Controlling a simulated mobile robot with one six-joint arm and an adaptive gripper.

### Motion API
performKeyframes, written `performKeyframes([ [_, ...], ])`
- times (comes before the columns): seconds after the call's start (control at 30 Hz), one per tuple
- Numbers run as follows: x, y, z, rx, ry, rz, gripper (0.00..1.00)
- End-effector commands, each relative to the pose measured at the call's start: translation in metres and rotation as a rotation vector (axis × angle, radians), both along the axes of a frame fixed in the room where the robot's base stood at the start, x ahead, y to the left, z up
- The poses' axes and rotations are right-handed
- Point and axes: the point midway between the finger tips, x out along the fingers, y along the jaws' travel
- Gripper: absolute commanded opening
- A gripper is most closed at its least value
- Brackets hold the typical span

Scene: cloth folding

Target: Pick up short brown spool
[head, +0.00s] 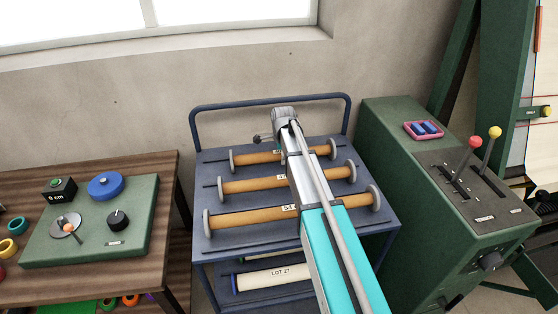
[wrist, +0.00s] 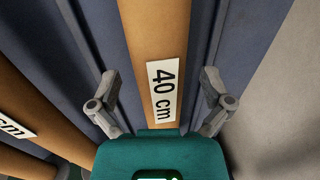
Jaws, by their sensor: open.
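Three brown spools with grey end discs lie across the blue cart's top. The short brown spool (head: 256,158) is the rearmost; the middle spool (head: 250,184) and the front spool (head: 245,216) are longer. In the wrist view, a brown spool (wrist: 150,35) labelled "40 cm" runs between the fingers of my gripper (wrist: 160,80). The fingers are open, one on each side, with gaps to the spool. It appears to be the rearmost spool.
The blue cart (head: 220,240) has a rear rail (head: 270,101) near the wall. A white roll (head: 272,280) marked "LOT 27" lies on its lower shelf. A green lever cabinet (head: 400,170) stands close on the right, a wooden table (head: 160,185) on the left.

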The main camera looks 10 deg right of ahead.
Motion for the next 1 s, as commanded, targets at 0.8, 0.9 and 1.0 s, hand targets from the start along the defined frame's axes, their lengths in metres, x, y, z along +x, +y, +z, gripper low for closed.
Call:
performKeyframes([
  [0.8, 0.0007, 0.0002, -0.0046, 0.0, 0.0, 0.0, 0.84],
  [0.9, 0.0007, 0.0003, -0.0046, 0.0, 0.0, 0.0, 0.66],
  [1.0, 0.0007, 0.0003, -0.0046, 0.0, 0.0, 0.0, 0.47],
])
